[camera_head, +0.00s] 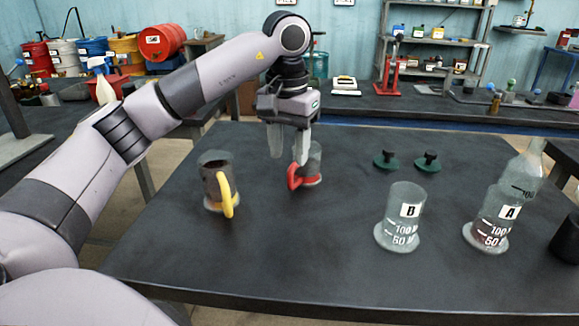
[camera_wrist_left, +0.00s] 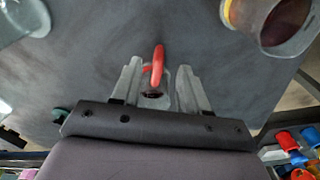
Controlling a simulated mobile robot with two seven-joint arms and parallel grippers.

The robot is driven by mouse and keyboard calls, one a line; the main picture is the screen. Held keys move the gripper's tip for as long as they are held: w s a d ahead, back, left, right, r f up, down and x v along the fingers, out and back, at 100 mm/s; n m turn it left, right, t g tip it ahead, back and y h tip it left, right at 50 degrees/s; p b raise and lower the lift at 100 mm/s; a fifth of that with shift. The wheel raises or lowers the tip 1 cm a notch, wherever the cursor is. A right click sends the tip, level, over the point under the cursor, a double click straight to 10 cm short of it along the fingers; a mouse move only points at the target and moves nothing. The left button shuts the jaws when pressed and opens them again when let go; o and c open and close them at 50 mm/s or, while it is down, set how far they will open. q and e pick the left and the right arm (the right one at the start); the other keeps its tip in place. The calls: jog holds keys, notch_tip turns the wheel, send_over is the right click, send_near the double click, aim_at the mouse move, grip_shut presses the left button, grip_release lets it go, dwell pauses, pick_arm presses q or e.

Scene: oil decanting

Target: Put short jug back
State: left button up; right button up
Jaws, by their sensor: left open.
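A clear jug with a red handle (camera_head: 312,166) stands upright on the dark table (camera_head: 300,250), with a little dark liquid low in it. My left gripper (camera_head: 289,150) is open, fingers pointing down just above and in front of this jug's handle. In the left wrist view the red handle (camera_wrist_left: 158,66) shows between the spread fingers (camera_wrist_left: 160,90), and they are not closed on it. A clear jug with a yellow handle (camera_head: 215,183) and dark liquid stands to the left. I cannot tell for sure which jug is the short one. My right gripper is not in view.
Beaker B (camera_head: 402,220) and flask A (camera_head: 500,212), with dark liquid low in it, stand on the right. Two dark green stoppers (camera_head: 428,162) lie behind them. A black object (camera_head: 565,238) is at the right edge. The table's front middle is clear.

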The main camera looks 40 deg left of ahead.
pick_arm(q)
jog(key=shift+s+r+p, duration=0.15)
jog(key=shift+r+p, duration=0.55)
jog(key=shift+r, duration=2.1)
